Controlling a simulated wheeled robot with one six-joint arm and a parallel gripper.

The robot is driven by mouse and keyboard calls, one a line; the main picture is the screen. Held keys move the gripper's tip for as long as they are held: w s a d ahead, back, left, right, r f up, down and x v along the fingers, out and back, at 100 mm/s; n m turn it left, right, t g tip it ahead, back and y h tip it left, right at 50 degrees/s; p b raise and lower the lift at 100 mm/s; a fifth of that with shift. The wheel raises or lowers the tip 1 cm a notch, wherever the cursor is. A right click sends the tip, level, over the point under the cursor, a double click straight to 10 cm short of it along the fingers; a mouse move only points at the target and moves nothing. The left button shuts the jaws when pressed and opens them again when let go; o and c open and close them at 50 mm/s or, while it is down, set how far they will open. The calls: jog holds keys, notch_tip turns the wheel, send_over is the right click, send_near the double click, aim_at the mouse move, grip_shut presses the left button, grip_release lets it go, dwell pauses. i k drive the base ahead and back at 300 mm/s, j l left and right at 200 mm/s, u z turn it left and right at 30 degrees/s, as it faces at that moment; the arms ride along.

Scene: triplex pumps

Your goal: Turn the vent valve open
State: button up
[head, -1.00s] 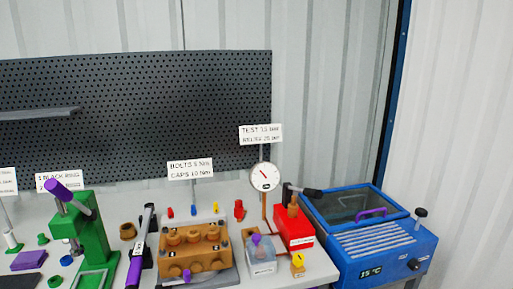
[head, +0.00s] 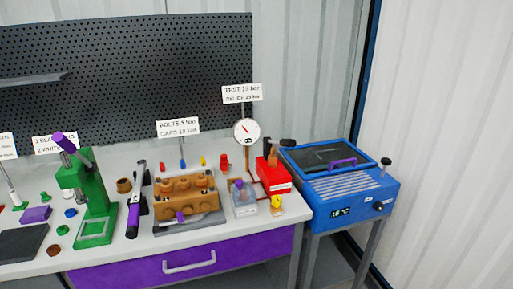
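No part is legibly marked as the vent valve, so I cannot tell which it is. Near the right end of the bench stands a red box (head: 273,178) with a brown fitting and a black handle. A round white gauge (head: 246,131) stands on a brown post behind it. A small yellow part (head: 277,203) sits in front of the red box; its setting is too small to tell. A clear container (head: 243,198) with a purple top stands to its left. My gripper is not in view.
A brown pump block (head: 184,196) sits on a grey plate at mid-bench, with a purple-handled tool (head: 133,216) and a green press (head: 92,205) to its left. A blue machine (head: 350,195) stands right of the bench. A purple drawer (head: 185,262) is below the bench top.

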aim_at(277, 200)
jog(key=i+j+z, duration=0.2)
jog(key=z, duration=0.15)
jog(key=i+j+z, duration=0.4)
